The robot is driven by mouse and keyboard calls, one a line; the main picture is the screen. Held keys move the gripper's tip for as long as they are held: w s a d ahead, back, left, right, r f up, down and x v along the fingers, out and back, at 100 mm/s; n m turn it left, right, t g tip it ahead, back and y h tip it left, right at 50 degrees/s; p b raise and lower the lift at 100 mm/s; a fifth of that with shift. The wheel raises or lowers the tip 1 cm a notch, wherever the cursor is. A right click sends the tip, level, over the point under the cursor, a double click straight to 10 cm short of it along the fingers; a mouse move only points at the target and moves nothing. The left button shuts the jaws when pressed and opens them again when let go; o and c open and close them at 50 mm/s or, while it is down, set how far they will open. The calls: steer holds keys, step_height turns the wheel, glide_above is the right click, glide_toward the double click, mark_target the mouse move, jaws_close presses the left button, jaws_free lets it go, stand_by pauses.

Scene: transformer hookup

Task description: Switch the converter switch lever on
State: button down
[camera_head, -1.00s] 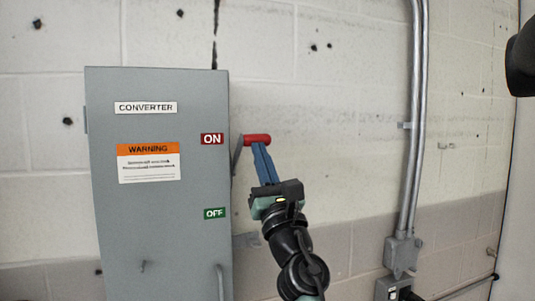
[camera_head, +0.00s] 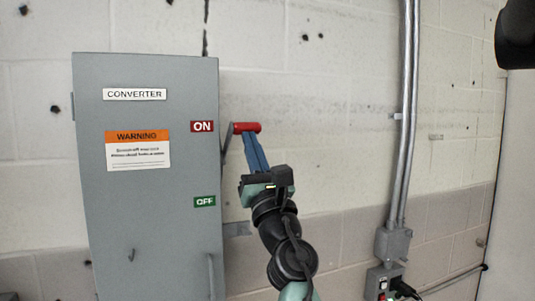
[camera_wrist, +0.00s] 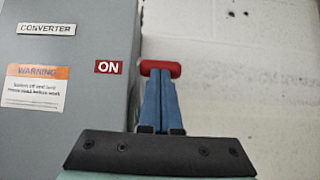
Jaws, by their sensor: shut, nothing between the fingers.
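The grey converter box (camera_head: 150,225) hangs on the wall, with a red ON label (camera_head: 202,126) above a green OFF label (camera_head: 204,201). The switch lever has a red handle (camera_head: 246,127) and a grey arm on the box's right side; the handle is level with the ON label. My gripper (camera_head: 250,138) is shut, its blue fingers pointing up with their tips just below the red handle. In the wrist view the fingertips (camera_wrist: 160,74) meet or overlap the red handle (camera_wrist: 147,66); I cannot tell if they touch. Nothing is between the fingers.
Metal conduit (camera_head: 406,120) runs down the wall at right to a grey junction box (camera_head: 392,243), with an outlet and black plug below. A dark object (camera_head: 516,38) shows at the top right corner.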

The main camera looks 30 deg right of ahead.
steer(key=s+a+p, duration=0.2)
steer(key=s+p, duration=0.7)
steer(key=shift+r, duration=0.45)
steer(key=shift+a, duration=0.1)
steer(key=shift+s, duration=0.1)
